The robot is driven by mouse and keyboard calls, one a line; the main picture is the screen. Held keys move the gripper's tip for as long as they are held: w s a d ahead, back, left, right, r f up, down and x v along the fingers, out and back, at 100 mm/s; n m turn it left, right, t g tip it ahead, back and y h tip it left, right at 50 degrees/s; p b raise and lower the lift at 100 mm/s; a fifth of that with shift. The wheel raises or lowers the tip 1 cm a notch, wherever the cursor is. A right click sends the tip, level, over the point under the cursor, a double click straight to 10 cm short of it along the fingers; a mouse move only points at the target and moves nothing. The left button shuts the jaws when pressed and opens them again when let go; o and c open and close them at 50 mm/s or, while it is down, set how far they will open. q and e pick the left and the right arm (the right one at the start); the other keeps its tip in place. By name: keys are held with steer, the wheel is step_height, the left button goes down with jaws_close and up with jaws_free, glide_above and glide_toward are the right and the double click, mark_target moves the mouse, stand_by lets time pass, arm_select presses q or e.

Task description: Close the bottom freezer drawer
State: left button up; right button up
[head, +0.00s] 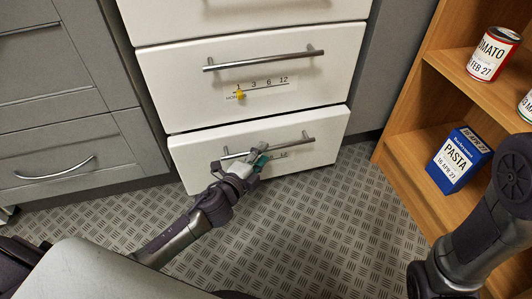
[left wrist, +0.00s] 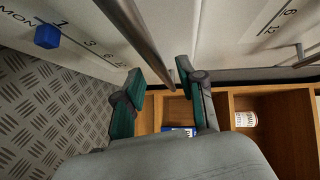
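The bottom freezer drawer (head: 185,151) has a white front and stands a little forward of the drawer above it. Its metal bar handle (head: 300,140) runs across the front; in the left wrist view the handle (left wrist: 140,32) passes into the space between my fingers. My left gripper (head: 258,160) is at the handle's middle in the head view. In the left wrist view its two fingers (left wrist: 158,95) are apart, one on each side of the bar, with gaps showing. A blue slider (left wrist: 47,36) sits on the drawer's month scale. My right gripper is out of view.
The middle drawer (head: 170,75) above has a yellow slider (head: 240,95). Grey cabinets (head: 60,90) stand at left. A wooden shelf (head: 400,150) at right holds a blue pasta box (head: 459,160) and a tomato can (head: 493,54). The patterned floor (head: 300,230) in front is clear.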

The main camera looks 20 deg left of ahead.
arm_select(q)
steer(key=shift+b+x, duration=0.4)
steer(key=shift+x, duration=1.15)
jaws_close()
